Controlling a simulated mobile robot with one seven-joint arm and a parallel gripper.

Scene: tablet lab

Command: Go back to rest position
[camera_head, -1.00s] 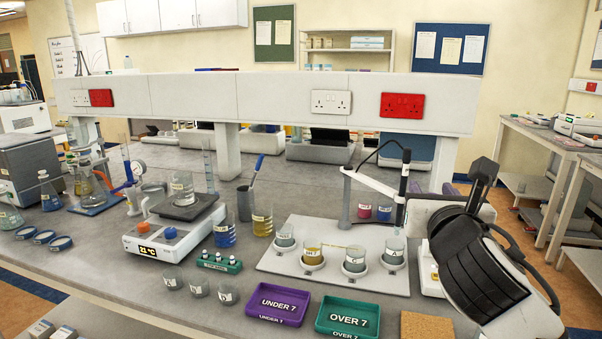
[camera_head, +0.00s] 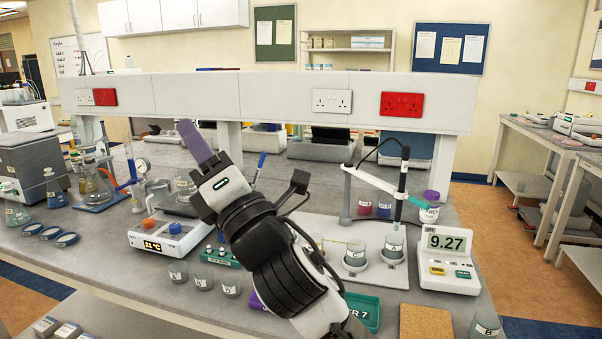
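My gripper (camera_head: 192,140) is raised above the bench at centre left, in front of the hotplate area. One flat purple-grey finger shows, pointing up and left; the other is not distinct, so I cannot tell how far apart they are. No held object shows.
A meter (camera_head: 449,260) reading 9.27 stands at right. Beakers (camera_head: 393,246) sit on a pale board (camera_head: 385,276). A beaker marked B (camera_head: 486,324) is at the lower right. Empty beakers (camera_head: 203,277) stand left of my arm. A hotplate (camera_head: 160,236) is behind them.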

